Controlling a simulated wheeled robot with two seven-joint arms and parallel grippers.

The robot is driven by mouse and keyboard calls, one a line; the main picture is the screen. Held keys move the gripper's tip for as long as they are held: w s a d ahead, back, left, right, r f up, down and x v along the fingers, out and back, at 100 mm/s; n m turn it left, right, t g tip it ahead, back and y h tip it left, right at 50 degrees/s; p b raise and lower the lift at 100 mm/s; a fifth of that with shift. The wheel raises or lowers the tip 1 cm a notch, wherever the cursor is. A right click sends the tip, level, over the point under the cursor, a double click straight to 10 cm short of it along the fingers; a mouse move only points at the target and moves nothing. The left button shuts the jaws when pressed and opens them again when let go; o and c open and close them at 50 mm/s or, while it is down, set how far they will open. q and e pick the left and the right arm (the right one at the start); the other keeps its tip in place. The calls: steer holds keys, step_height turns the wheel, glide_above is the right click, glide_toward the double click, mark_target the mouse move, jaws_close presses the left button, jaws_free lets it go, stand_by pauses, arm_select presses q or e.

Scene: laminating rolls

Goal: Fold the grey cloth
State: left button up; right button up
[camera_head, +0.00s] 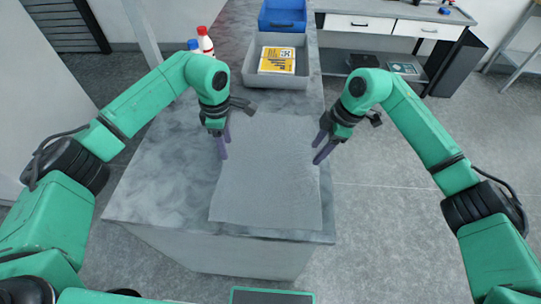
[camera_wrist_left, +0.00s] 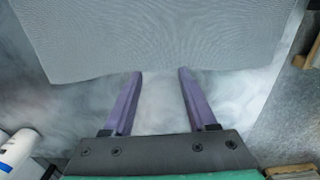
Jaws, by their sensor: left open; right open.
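The grey cloth (camera_head: 268,170) lies flat and spread out on the worktop, reaching close to its front edge. It fills the upper part of the left wrist view (camera_wrist_left: 160,35), with one edge running across just beyond my fingertips. I cannot tell whether either gripper touches the cloth.
The marbled worktop (camera_head: 160,180) has free room left of the cloth. Behind the cloth stands a grey bin (camera_head: 264,82) with a yellow and white packet (camera_head: 278,60), then a blue bin (camera_head: 283,18). A red-capped bottle (camera_head: 205,42) stands at the back left.

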mark_target(230, 158)
arm_select(q)
steer(key=f, duration=0.2)
steer(key=w+f, duration=0.1)
steer(key=f, duration=0.1)
steer(key=shift+f, duration=0.1)
arm_select(e)
steer(key=f, duration=0.2)
steer(key=w+f, duration=0.1)
steer(key=f, duration=0.1)
steer(key=shift+f, duration=0.1)
arm_select(q)
steer(key=shift+w+f, duration=0.1)
steer(key=shift+w, duration=0.05)
arm_select(e)
steer(key=shift+w+f, duration=0.1)
steer(key=shift+w, duration=0.05)
arm_select(q)
steer(key=shift+s, duration=0.25)
arm_select(e)
steer(key=shift+s, duration=0.25)
arm_select(q)
steer(key=shift+s+f+b, duration=0.1)
steer(key=shift+s+b, duration=0.05)
steer(key=shift+b, duration=0.15)
arm_select(e)
steer(key=shift+s+f, duration=0.1)
arm_select(q)
jaws_close()
arm_select(e)
jaws_close()
